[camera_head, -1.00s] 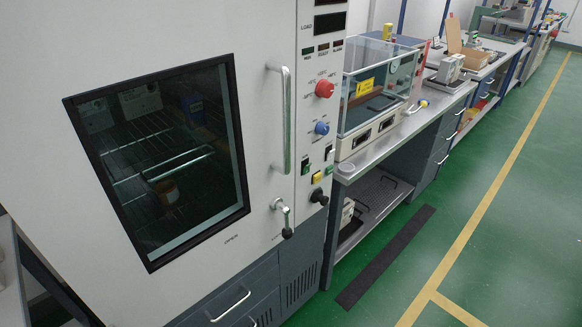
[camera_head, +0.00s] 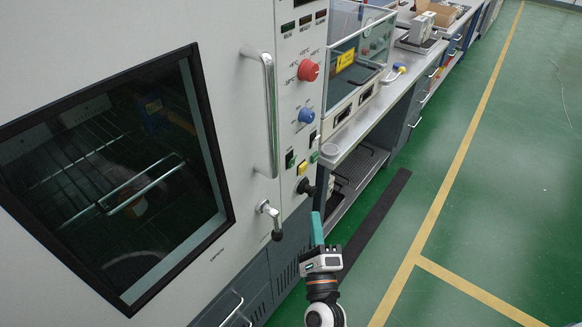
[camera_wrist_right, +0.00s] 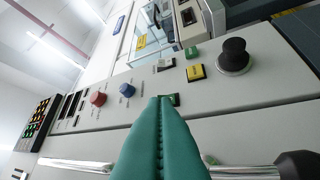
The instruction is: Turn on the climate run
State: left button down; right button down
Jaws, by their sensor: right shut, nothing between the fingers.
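The climate chamber's control panel (camera_head: 291,100) has a red knob (camera_head: 308,70), a blue knob (camera_head: 306,115), a green-and-black switch (camera_head: 290,159), a yellow button (camera_head: 302,168), a green button (camera_head: 314,157) and a black knob (camera_head: 306,186). My right gripper (camera_head: 316,216) is shut and empty, below the black knob in the head view. In the right wrist view, the closed teal fingertips (camera_wrist_right: 160,99) point at the panel and overlap the edge of the green-and-black switch (camera_wrist_right: 172,99). The yellow button (camera_wrist_right: 195,72) and black knob (camera_wrist_right: 234,57) are beyond them. My left gripper is out of view.
The chamber door has a dark window (camera_head: 110,180), a long vertical handle (camera_head: 268,115) and a latch (camera_head: 268,212) near my right gripper. A bench (camera_head: 365,125) with a glass-sided box (camera_head: 352,60) stands to the right. The green floor (camera_head: 490,200) is open further right.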

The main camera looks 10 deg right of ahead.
jog(key=shift+s, duration=0.1)
jog(key=p, duration=0.3)
send_near(292, 162)
jog(key=w+d, duration=0.3)
jog(key=d, duration=0.2)
jog(key=w+a+r, duration=0.2)
jog(key=w, duration=0.1)
jog(key=shift+w+a+r+p, duration=0.1)
jog(key=shift+a+r+p, duration=0.05)
jog(key=shift+a+p, duration=0.15)
jog(key=shift+d, duration=0.1)
